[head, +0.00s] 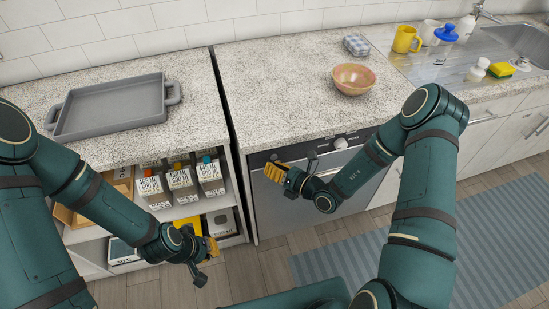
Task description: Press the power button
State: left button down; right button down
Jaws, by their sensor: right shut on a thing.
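A built-in appliance with a steel front (272,212) stands under the counter, with a dark control panel and a round silver knob (340,143). I cannot make out a separate power button. My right gripper (276,173), with yellow fingertips, is at the left part of the panel. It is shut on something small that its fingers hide. I cannot tell whether it touches the panel. My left gripper (210,256) hangs low in front of the open shelf, away from the appliance. Whether its fingers are apart is unclear.
The left counter bears a grey tray (112,106). Cartons (180,184) fill the shelf below. A bowl (353,79) and a folded cloth (356,45) lie above the appliance. Mugs, bottles and a sponge (501,70) are by the sink. A striped rug (480,240) covers the floor.

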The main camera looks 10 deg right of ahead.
jog(key=shift+w, duration=0.1)
dwell(0.6)
jog(key=shift+w, duration=0.35)
jog(key=shift+w, duration=0.25)
dwell(0.4)
jog(key=shift+s, duration=0.15)
jog(key=shift+s+p, duration=0.4)
jog(key=shift+s, duration=0.15)
jog(key=shift+s, duration=0.1)
jog(key=s+p, duration=0.1)
jog(key=s, duration=0.4)
jog(key=shift+s+d, duration=0.1)
jog(key=shift+s, duration=0.3)
